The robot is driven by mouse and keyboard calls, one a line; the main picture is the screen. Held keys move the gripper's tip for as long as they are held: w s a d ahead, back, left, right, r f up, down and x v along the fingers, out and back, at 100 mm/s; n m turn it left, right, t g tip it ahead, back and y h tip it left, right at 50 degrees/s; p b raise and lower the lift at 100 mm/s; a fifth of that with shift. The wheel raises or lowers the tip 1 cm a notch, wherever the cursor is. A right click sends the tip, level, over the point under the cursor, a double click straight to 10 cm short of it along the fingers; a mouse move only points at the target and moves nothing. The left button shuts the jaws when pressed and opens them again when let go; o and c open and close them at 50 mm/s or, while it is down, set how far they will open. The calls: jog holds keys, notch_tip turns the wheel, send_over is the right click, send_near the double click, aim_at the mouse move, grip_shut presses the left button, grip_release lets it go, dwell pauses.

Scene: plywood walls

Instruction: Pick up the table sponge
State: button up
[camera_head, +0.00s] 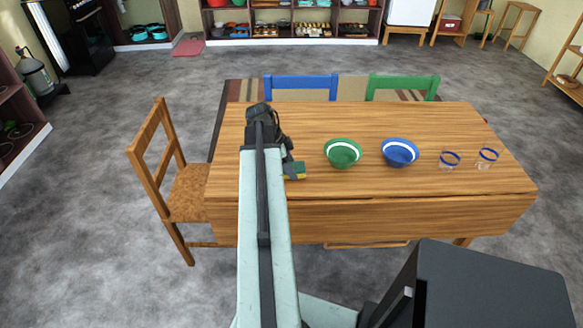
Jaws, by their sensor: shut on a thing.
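The sponge (293,171) is yellow and dark green and shows at the end of my arm, over the left part of the wooden table (400,118). My gripper (290,162) is black and shut on the sponge. Most of the fingers are hidden by my arm, and so is part of the sponge. I cannot tell whether the sponge touches the tabletop or is just above it.
A green bowl (343,153), a blue bowl (400,152) and two blue-rimmed glasses (450,160) stand to the right of the sponge. A wooden chair (180,185) is at the table's left. Blue (300,83) and green (402,83) chairs stand behind.

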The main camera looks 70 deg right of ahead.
notch_tip(320, 180, up, 10)
jog(key=p, duration=0.9)
jog(key=shift+f, duration=0.15)
